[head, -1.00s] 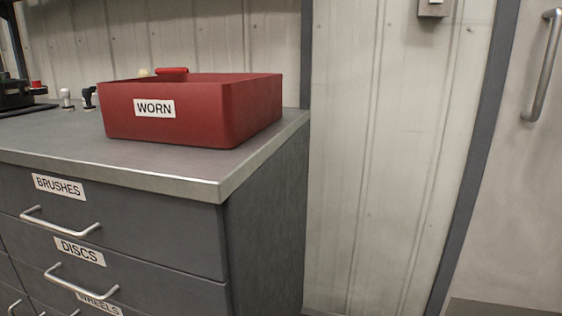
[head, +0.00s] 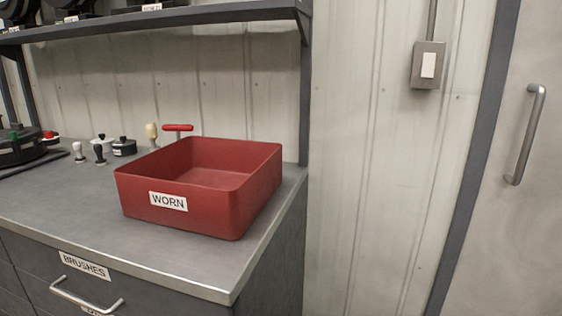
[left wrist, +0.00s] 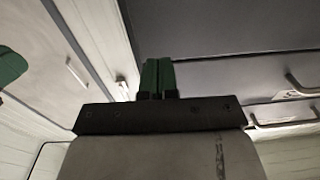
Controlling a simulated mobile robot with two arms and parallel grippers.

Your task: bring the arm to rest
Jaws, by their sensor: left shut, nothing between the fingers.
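My left gripper (left wrist: 158,76) shows in the left wrist view, its two green fingers shut together with nothing between them. It is clear of the dark drawer fronts (left wrist: 225,70), which lie beyond it.
A red bin marked WORN (head: 225,211) stands on the grey bench top (head: 60,205), above a drawer marked BRUSHES (head: 85,265). Small tools and a red-handled item (head: 178,128) stand behind it. A shelf (head: 180,17) hangs above. A door handle (head: 525,135) is at right.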

